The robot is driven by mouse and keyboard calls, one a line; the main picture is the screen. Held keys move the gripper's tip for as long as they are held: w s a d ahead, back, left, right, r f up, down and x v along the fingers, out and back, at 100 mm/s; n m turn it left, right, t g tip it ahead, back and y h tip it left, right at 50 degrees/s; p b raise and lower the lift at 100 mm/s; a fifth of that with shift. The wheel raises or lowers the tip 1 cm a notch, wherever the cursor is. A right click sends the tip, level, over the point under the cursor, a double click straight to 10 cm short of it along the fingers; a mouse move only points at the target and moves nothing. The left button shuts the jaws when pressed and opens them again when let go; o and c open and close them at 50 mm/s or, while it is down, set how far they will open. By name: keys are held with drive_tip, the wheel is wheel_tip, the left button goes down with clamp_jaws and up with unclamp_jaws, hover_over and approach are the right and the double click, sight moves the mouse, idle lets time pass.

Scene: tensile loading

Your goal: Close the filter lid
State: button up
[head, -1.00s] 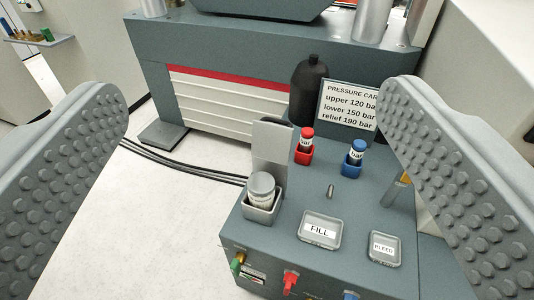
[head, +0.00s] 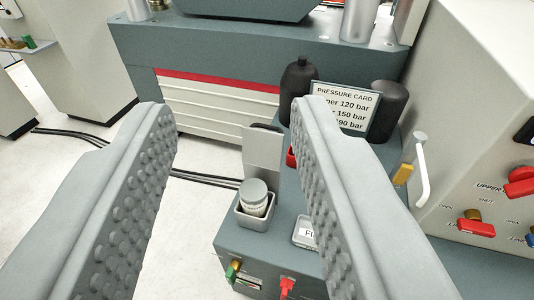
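The filter lid (head: 263,148) appears to be the flat grey plate standing upright at the back of a small square housing (head: 257,223). A pale filter canister (head: 253,203) with a grey top sits upright in the housing, uncovered. The housing stands at the left corner of the grey-blue unit (head: 232,257). My gripper (head: 236,110) is open and empty. Its two studded fingers frame the lid and canister in the picture, apart from both. The right finger hides part of the unit's top.
A pressure card (head: 345,100) stands behind, between a black bottle (head: 297,90) and a dark cylinder (head: 387,108). A control cabinet (head: 480,130) with red levers fills the right. Black cables (head: 205,177) run left over clear floor.

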drive_tip(key=w+g, duration=0.1)
drive_tip(key=w, duration=0.2)
drive_tip(key=w+g, duration=0.1)
drive_tip(key=w, duration=0.2)
drive_tip(key=w+g, duration=0.1)
drive_tip(key=w, duration=0.3)
drive_tip(key=shift+d+m, duration=0.4)
clamp_jaws()
drive_tip(key=m+g, duration=0.3)
drive_tip(key=g, duration=0.7)
hover_over(265, 145)
drive_tip(key=w+d, duration=0.2)
wheel_tip(265, 145, down, 12)
drive_tip(key=w+d+f+g, duration=0.2)
drive_tip(key=w+f+g, duration=0.3)
drive_tip(key=w+f, duration=0.35)
drive_tip(key=s+a+f, duration=0.1)
drive_tip(key=s+f, duration=0.3)
drive_tip(key=f, duration=0.5)
drive_tip(key=shift+a+f+m, duration=0.25)
drive_tip(key=shift+f+m, duration=0.1)
drive_tip(key=shift+m, duration=0.05)
